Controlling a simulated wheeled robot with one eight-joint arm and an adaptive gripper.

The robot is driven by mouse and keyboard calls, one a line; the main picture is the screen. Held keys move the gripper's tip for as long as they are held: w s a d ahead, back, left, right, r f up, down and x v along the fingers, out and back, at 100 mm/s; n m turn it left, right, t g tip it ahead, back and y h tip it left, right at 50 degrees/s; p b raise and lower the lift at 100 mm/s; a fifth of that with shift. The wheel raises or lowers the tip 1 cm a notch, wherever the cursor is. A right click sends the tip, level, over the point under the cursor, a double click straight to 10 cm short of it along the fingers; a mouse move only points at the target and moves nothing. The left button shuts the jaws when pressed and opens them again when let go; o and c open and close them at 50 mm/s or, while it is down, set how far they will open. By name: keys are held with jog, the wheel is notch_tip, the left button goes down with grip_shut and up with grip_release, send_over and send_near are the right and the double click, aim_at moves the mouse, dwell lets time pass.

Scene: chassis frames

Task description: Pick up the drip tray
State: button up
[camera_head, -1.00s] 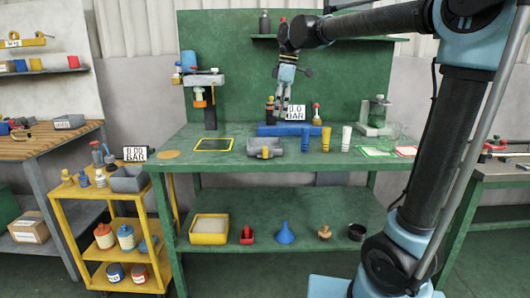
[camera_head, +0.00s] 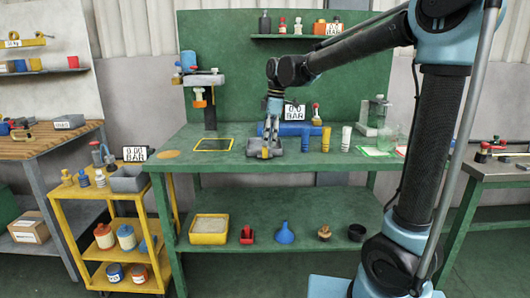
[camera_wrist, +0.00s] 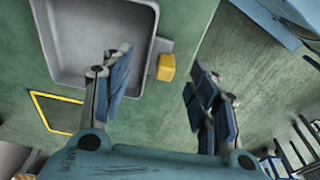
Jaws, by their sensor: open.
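The drip tray (camera_head: 251,151) is a shallow grey tray on the green bench, near its front middle. In the wrist view the tray (camera_wrist: 75,40) fills the upper left, with a yellow tab (camera_wrist: 166,67) on its near-right wall. My gripper (camera_head: 268,140) points down at the tray in the head view and covers part of it. In the wrist view my gripper (camera_wrist: 158,68) is open and empty.
A blue block (camera_head: 297,129) lies behind the tray. Bare bench lies in front of the tray.

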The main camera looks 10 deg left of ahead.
aim_at(265, 150)
jog(key=f, duration=0.2)
jog(key=a+f, duration=0.1)
jog(key=f, duration=0.1)
jog(key=shift+s+a, duration=0.15)
jog(key=shift+s, duration=0.05)
jog(key=shift+a+f, duration=0.1)
jog(key=shift+f, duration=0.55)
jog(key=shift+c, duration=0.4)
jog(key=c, duration=1.2)
